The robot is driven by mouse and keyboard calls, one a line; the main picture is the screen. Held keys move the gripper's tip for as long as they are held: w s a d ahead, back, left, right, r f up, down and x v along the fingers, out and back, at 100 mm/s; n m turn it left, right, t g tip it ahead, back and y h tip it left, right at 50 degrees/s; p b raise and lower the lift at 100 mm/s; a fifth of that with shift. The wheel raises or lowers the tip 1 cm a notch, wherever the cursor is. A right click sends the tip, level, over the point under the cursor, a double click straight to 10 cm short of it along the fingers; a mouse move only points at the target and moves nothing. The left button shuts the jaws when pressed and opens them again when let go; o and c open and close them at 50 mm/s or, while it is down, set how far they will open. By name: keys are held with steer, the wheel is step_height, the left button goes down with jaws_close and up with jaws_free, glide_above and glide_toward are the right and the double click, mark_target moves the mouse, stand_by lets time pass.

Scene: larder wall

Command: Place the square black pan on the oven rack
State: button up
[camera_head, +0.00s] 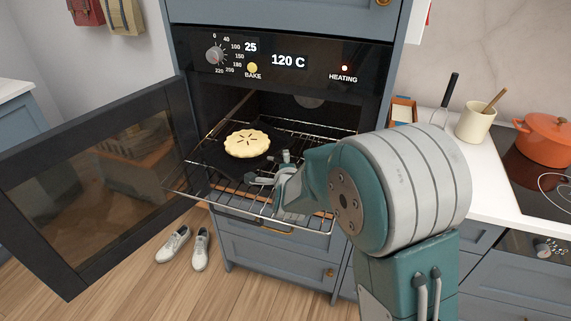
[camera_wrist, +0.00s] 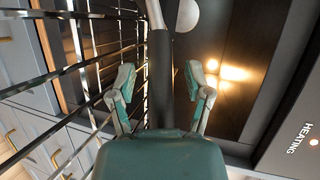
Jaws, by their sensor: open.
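The square black pan (camera_head: 213,158) lies flat on the pulled-out oven rack (camera_head: 316,228), with a pale round pie (camera_head: 247,143) in it. It appears to rest on the bars. My gripper (camera_head: 268,172) is at the pan's near right side, low over the rack. In the wrist view my gripper (camera_wrist: 162,80) has its two fingers spread apart, one on each side of a dark strip that looks like the pan (camera_wrist: 160,78) seen edge-on. A gap shows beside the fingers. The rack's wires (camera_wrist: 90,80) run along the left of that view. My wrist hides part of the rack.
The oven door (camera_head: 95,190) hangs open at left. The control panel (camera_head: 285,62) reads 120 C above the opening. A counter with a cream utensil pot (camera_head: 475,124) and an orange pot (camera_head: 543,138) is at right. Shoes (camera_head: 187,248) stand on the floor.

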steer(key=shift+s, duration=0.1)
steer(key=v, duration=1.2)
steer(key=shift+d+r, duration=0.1)
steer(key=shift+r, duration=0.15)
steer(key=s+d+r+n+g, duration=0.3)
steer(key=s+d+n, duration=0.3)
steer(key=s, duration=0.6)
steer(key=s+d+r+n+g, duration=0.3)
steer(key=s+d+n+g, duration=0.3)
steer(key=s+n, duration=0.5)
steer(key=shift+s+d+r+n+h, duration=0.2)
steer(key=shift+s+d+n+h, duration=0.15)
steer(key=shift+d, duration=0.3)
